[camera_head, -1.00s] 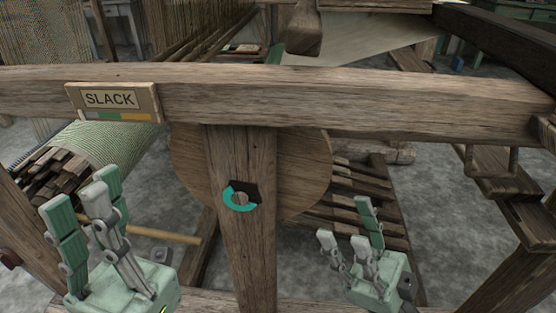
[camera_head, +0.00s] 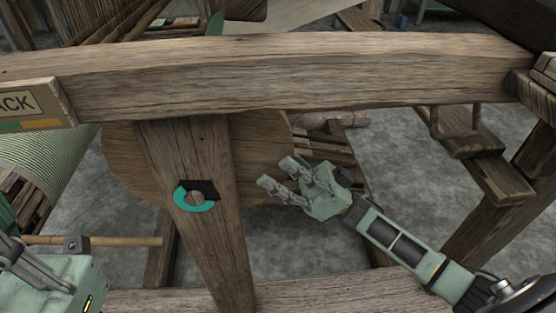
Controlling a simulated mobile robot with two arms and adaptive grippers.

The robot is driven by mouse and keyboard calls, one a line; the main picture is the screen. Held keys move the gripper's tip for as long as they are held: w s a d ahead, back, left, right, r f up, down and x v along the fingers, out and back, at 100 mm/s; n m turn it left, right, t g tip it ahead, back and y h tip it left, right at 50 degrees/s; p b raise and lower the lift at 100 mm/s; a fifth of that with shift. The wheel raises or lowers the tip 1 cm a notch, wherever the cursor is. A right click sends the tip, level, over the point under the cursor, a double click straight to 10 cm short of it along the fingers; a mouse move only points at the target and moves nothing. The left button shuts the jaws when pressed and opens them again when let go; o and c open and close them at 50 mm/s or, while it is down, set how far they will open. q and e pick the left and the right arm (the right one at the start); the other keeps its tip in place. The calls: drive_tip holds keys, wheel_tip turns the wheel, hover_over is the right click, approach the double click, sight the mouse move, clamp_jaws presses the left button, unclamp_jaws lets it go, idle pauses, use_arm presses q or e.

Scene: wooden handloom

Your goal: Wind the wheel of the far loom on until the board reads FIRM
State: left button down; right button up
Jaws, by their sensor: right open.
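The wheel (camera_head: 255,150), a round wooden disc, stands behind an upright wooden post (camera_head: 190,150), which hides its middle. A teal and black ring (camera_head: 194,196) sits on the post. The board (camera_head: 28,105) on the cross beam is cut off by the left edge; only "ACK" and part of a green and yellow strip show. My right gripper (camera_head: 283,176) is open and empty, its fingers pointing left in front of the wheel's right edge; I cannot tell whether they touch it. My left gripper (camera_head: 22,255) is partly cut off at the lower left, apart from the wheel.
A thick cross beam (camera_head: 300,75) runs above the wheel, and a lower rail (camera_head: 330,295) runs below. A cloth roll (camera_head: 45,150) is at the left. Wooden treadles (camera_head: 325,145) lie behind my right gripper. Bare grey floor shows at the right.

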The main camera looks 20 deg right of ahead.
drive_tip(key=shift+a+r, duration=0.25)
drive_tip(key=shift+w, duration=0.1)
clamp_jaws()
idle(0.4)
